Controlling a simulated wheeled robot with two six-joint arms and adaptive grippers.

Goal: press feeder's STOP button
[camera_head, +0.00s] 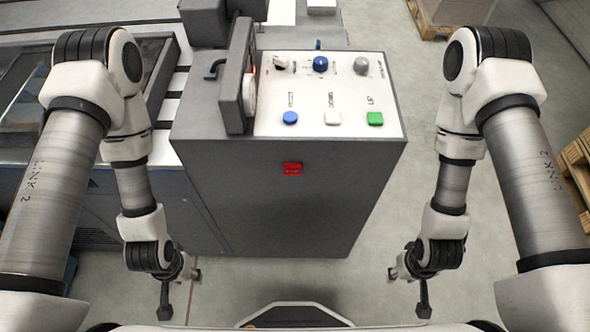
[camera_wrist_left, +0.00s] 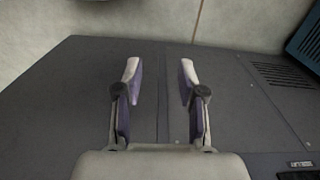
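The feeder is a dark grey cabinet (camera_head: 280,215) with a white, slanted control panel (camera_head: 335,90) on top. My left gripper (camera_head: 180,287) hangs low, left of the cabinet and apart from the button. In the left wrist view its two fingers (camera_wrist_left: 160,70) are spread with nothing between them. My right gripper (camera_head: 406,287) hangs low at the right; its fingers are too small to judge.
The panel carries a blue button (camera_head: 290,118), a white button (camera_head: 332,118), a green button (camera_head: 375,118) and several knobs. A dark upright plate with a handle (camera_head: 234,75) stands at its left. Wooden pallets (camera_head: 577,170) lie at the right. Floor right of the cabinet is clear.

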